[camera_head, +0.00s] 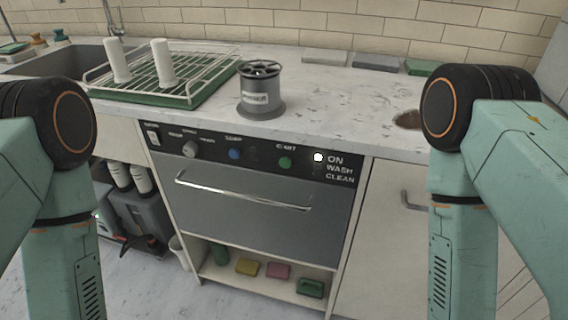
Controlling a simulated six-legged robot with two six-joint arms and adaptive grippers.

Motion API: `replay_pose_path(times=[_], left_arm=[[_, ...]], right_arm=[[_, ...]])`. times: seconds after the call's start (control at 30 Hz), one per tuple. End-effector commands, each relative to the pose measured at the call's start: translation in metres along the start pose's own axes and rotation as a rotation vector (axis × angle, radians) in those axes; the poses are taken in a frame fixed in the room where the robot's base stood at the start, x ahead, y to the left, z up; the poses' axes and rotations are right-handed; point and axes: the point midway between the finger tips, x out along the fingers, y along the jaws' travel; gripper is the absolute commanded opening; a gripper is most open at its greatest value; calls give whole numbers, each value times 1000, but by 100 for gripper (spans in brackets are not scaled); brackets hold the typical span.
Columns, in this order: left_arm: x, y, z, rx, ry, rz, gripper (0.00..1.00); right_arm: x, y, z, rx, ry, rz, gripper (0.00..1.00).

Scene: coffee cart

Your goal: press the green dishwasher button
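The green dishwasher button (285,162) is a small round button on the dark control panel (213,150). A blue button (235,154) and a grey knob (190,149) sit to its left. To its right a white light (318,157) shows beside the word ON, above WASH and CLEAN. The dishwasher (245,205) has a grey front with a long bar handle (240,192), and its door looks shut. My two arms stand at the left and right edges of the view, apart from the panel. Neither gripper shows in the view.
A metal rinser (262,92) stands on the counter (330,108) above the panel. A drying rack (180,98) with two white uprights is left of it. Coloured sponges lie on the low shelf (262,287). The space before the dishwasher front is clear.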

Motion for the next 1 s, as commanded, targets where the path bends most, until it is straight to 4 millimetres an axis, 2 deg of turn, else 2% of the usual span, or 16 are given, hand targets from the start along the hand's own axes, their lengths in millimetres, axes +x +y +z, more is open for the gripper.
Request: replay_pose_path(times=[0.03,0.37,1.0], left_arm=[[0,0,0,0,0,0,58],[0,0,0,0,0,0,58],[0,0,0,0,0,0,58]], right_arm=[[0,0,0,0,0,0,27],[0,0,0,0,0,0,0],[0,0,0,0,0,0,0]])
